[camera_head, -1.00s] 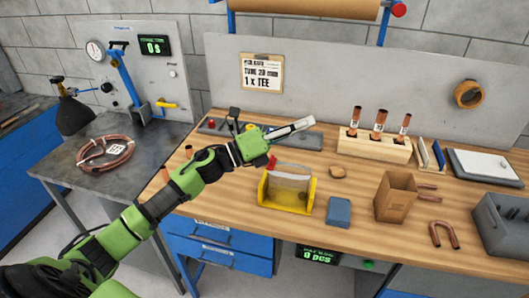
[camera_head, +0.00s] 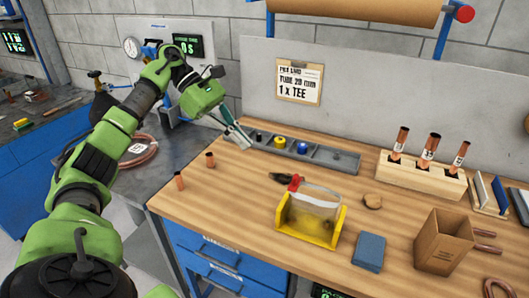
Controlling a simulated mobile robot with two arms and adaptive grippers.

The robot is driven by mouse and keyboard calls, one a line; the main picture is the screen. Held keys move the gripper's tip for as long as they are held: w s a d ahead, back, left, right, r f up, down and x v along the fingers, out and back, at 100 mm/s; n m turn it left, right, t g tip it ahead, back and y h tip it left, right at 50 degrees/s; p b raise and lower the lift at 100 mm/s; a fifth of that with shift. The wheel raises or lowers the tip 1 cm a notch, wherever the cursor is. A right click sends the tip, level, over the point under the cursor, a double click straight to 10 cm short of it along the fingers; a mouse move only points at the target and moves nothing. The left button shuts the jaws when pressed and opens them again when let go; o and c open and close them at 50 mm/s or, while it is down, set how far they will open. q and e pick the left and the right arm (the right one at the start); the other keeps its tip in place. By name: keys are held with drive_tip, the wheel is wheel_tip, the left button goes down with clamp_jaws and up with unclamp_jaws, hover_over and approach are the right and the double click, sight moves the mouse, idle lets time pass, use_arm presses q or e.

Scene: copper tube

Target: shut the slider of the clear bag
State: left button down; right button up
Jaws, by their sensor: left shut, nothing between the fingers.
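The clear bag (camera_head: 318,200) stands upright in a yellow holder (camera_head: 308,226) on the wooden bench. Its red slider (camera_head: 294,183) sits at the left end of the bag's top edge. My left gripper (camera_head: 240,138) is shut and empty, behind and to the left of the bag, at the left end of the grey parts tray. It is clearly apart from the slider and the bag. My right gripper does not show.
A grey parts tray (camera_head: 330,157) lies along the back. Two short copper pieces (camera_head: 210,160) stand at the left. A blue block (camera_head: 369,252), a cardboard box (camera_head: 443,240) and a wooden tube rack (camera_head: 420,178) are to the right. Bare wood lies left of the holder.

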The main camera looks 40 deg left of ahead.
sight(295, 180)
use_arm(q)
drive_tip(key=d+r+p+x, duration=0.1)
drive_tip(key=p+x, duration=0.3)
drive_tip(key=x, duration=0.8)
drive_tip(key=shift+w+d+r, duration=0.2)
drive_tip(key=shift+d+r, duration=0.25)
drive_tip(key=w+d+b, duration=0.1)
drive_tip(key=w+d, duration=0.1)
drive_tip(key=d, duration=0.7)
drive_tip(key=shift+d, duration=0.35)
drive_tip(key=shift+w, duration=0.15)
